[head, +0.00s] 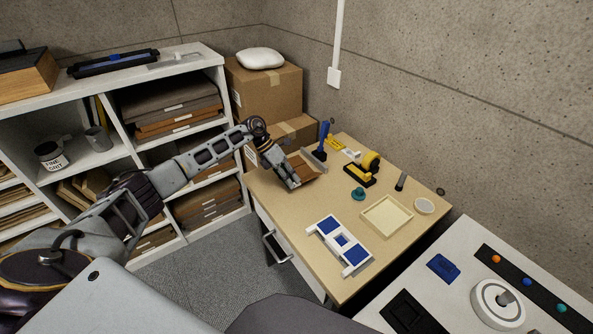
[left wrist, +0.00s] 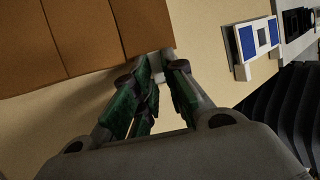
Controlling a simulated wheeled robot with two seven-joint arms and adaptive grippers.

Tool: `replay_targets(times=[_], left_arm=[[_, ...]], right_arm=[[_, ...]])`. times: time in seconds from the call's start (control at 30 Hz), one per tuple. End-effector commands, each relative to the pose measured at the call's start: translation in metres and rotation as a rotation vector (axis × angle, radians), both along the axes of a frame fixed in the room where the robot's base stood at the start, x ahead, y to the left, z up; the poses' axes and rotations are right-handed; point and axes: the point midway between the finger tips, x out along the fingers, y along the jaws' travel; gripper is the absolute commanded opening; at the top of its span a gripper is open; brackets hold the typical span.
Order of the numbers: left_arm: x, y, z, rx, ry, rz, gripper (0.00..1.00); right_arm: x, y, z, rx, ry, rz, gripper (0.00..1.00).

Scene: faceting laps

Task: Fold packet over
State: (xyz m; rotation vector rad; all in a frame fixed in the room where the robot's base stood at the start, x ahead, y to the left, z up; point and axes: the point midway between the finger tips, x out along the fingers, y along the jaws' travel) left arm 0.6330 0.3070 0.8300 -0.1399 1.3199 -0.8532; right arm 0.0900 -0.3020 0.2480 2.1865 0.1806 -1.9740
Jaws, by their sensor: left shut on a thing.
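The packet (head: 309,165) is a brown sheet with crease lines on the far left part of the wooden table. It fills the upper left of the left wrist view (left wrist: 70,40), with parallel creases across it. My left gripper (head: 292,182) reaches down at the packet's near left edge. In the left wrist view its green-padded fingers (left wrist: 158,82) are close together at the packet's lower right corner, by a small pale piece. They are shut on the packet's edge, though the fingers partly hide the grip. My right gripper is in neither view.
On the table (head: 295,235) are a white-and-blue frame (head: 341,244), a cream tray (head: 387,217), a teal knob (head: 358,194), a yellow-and-black tool (head: 364,170), a round pale dish (head: 424,206) and an upright blue-handled tool (head: 323,140). White shelves (head: 150,165) stand left.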

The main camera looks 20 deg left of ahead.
Motion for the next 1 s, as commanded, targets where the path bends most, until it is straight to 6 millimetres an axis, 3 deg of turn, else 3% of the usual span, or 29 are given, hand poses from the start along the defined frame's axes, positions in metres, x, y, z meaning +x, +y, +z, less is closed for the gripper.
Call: replay_targets(times=[0.97,1.0], left_arm=[[0.002,0.001,0.001,-0.063,0.040,-0.001,0.00],[0.002,0.001,0.001,-0.063,0.040,-0.001,0.14]], right_arm=[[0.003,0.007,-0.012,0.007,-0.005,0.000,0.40],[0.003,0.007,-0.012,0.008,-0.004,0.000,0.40]])
